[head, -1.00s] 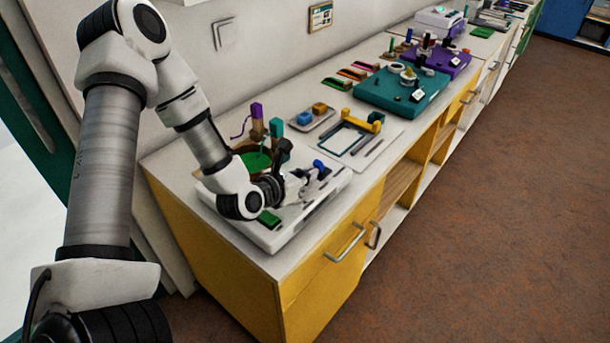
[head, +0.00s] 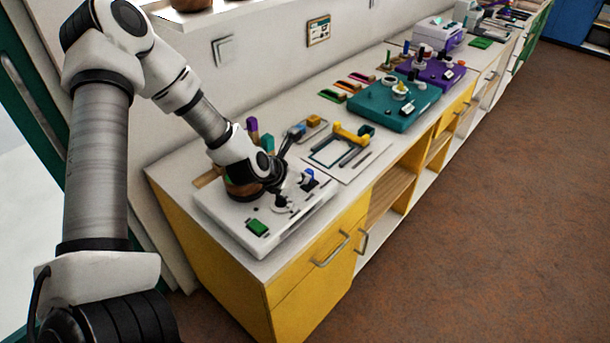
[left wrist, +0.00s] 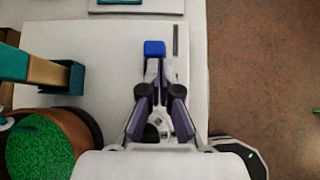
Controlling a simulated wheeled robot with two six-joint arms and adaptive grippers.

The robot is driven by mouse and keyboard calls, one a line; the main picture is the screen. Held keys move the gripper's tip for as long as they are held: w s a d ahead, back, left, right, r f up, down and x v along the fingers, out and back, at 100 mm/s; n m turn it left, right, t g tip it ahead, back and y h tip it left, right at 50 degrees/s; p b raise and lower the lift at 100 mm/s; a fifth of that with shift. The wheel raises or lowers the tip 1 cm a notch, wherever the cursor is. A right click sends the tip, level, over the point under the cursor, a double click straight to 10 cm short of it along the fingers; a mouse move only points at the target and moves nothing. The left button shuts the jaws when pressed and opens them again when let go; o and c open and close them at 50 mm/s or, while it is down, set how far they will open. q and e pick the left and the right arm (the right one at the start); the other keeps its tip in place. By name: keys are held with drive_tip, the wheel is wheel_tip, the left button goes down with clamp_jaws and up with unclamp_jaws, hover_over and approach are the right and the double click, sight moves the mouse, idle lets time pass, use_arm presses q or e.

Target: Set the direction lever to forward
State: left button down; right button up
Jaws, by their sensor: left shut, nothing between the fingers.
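The white board (head: 238,232) lies at the near end of the counter. A blue knob (head: 309,173), which looks like a lever's handle, stands near its far right edge; it also shows in the left wrist view (left wrist: 154,48). I cannot read the lever's setting or any direction marks. My left gripper (head: 300,184) is low over the board, beside the blue knob. In the left wrist view its fingertips (left wrist: 154,68) are together and empty, just short of the blue knob; I cannot tell whether they touch it. My right gripper is not in view.
A brown pot with green filling (left wrist: 40,150) and a teal-ended wooden piece (left wrist: 50,70) stand left of the gripper. A yellow handle on a tray (head: 352,133) and a teal board (head: 385,110) lie farther along.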

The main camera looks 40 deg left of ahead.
use_arm(q)
drive_tip(key=shift+w+a+r+g+p, duration=0.2)
drive_tip(key=shift+w+r+g+p, duration=0.15)
drive_tip(key=shift+w+g+p, duration=0.4)
drive_tip(key=shift+s+f+g+b, duration=0.15)
drive_tip(key=shift+f+g+b, duration=0.1)
drive_tip(key=shift+g+b, duration=0.1)
drive_tip(key=shift+r, duration=0.1)
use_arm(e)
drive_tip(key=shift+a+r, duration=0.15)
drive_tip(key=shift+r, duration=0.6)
use_arm(q)
drive_tip(key=shift+r, duration=0.1)
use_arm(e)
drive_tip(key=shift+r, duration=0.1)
use_arm(q)
drive_tip(key=shift+r+p, duration=0.55)
drive_tip(key=shift+r, duration=0.15)
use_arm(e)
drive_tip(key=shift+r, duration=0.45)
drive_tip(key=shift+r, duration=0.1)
